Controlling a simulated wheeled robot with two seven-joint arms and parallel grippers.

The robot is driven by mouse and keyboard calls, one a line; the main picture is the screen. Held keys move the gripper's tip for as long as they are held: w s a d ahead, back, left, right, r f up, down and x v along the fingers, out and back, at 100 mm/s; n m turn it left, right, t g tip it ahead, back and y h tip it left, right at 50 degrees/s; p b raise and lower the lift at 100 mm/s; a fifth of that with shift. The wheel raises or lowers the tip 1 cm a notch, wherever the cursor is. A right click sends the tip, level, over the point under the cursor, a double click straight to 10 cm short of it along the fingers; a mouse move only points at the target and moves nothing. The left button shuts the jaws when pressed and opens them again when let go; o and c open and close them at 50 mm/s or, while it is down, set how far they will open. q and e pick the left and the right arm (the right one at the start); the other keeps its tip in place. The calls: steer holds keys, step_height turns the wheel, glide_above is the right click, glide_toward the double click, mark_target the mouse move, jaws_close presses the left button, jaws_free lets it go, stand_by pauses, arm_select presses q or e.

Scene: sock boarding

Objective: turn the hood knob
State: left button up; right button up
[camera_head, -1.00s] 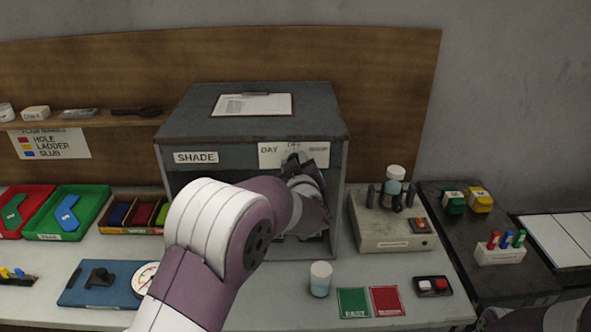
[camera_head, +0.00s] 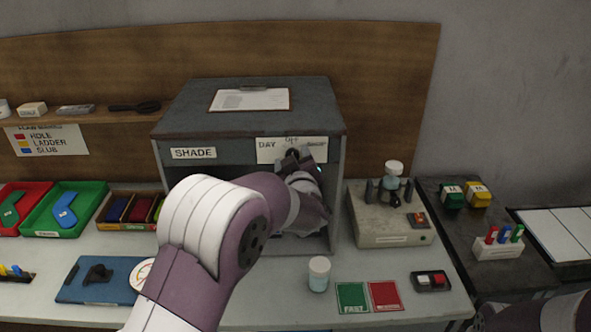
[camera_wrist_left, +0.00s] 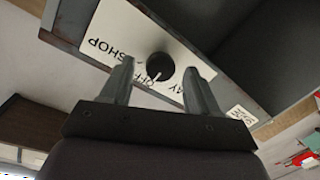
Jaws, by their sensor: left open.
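The hood (camera_head: 240,118) is a grey open-fronted box with a SHADE label, standing at the back of the bench. Its round black knob (camera_wrist_left: 159,67) sits on a white plate (camera_wrist_left: 112,40) marked DAY, OFF and SHOP. In the left wrist view the knob's white mark points to OFF. My left gripper (camera_wrist_left: 157,74) is open, its fingers on either side of the knob with visible gaps; I cannot tell whether the tips reach its depth. In the head view the gripper (camera_head: 300,158) partly covers the knob and plate.
A clipboard (camera_head: 250,99) lies on the hood. A white-capped jar (camera_head: 319,274) and green and red cards (camera_head: 385,296) are on the bench in front. A beige device (camera_head: 385,222) stands to the right of the hood, and coloured trays (camera_head: 65,209) to the left.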

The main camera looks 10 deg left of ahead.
arm_select(q)
steer(key=b+v, duration=0.2)
steer(key=v, duration=1)
